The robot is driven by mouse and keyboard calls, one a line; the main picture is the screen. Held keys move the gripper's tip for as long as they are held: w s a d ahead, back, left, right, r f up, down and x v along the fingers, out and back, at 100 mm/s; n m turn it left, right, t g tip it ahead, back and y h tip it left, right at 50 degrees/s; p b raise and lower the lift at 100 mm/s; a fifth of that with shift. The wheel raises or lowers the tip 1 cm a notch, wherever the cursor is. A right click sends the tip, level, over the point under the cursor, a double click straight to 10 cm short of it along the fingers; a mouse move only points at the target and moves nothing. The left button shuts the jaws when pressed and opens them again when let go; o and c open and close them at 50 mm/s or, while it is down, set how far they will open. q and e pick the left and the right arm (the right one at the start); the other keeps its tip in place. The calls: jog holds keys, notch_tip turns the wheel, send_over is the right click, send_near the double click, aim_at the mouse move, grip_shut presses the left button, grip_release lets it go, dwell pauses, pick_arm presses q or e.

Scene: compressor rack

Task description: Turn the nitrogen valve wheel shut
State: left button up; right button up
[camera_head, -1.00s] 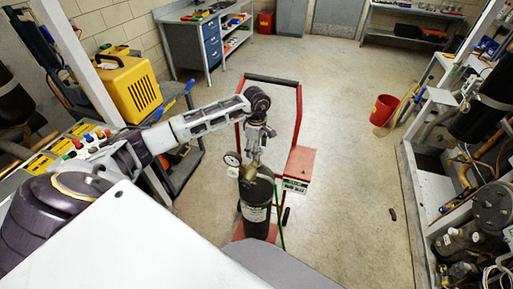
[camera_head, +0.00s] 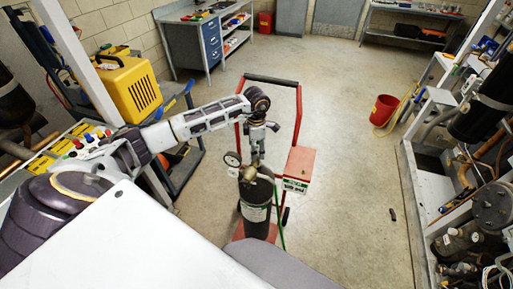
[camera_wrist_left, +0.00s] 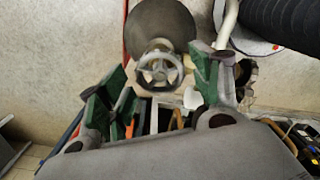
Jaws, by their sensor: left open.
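The dark nitrogen cylinder (camera_head: 257,207) stands upright on the red hand cart, with brass fittings (camera_head: 249,173) and a round gauge (camera_head: 232,159) at its top. My left gripper (camera_head: 257,160) hangs just above the cylinder's top and hides part of it. In the left wrist view the spoked silver valve wheel (camera_wrist_left: 160,69) lies between the two green-padded fingers of my open left gripper (camera_wrist_left: 165,85). The wheel appears clear of both pads; I cannot tell the depth gap. The cylinder's dark rounded body (camera_wrist_left: 160,22) shows behind the wheel. My right gripper is not in view.
The red cart handle (camera_head: 270,79) rises behind my left gripper, and a red box (camera_head: 299,164) sits on the cart's right side. A green hose (camera_head: 278,215) runs down beside the cylinder. The compressor rack (camera_head: 415,205) stands at the right. The floor between is mostly clear.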

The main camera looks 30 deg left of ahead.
pick_arm(q)
jog(key=shift+n, duration=0.4)
jog(key=shift+c, duration=0.5)
jog(key=c, duration=0.7)
jog(key=shift+f, duration=0.1)
jog(key=shift+m, duration=1.8)
jog(key=shift+s+f+m, duration=0.15)
jog(key=shift+m, duration=1.65)
jog(key=shift+w+r+b, duration=0.2)
jog(key=shift+r+b, duration=0.05)
jog(key=shift+b, duration=0.45)
dwell(2.0)
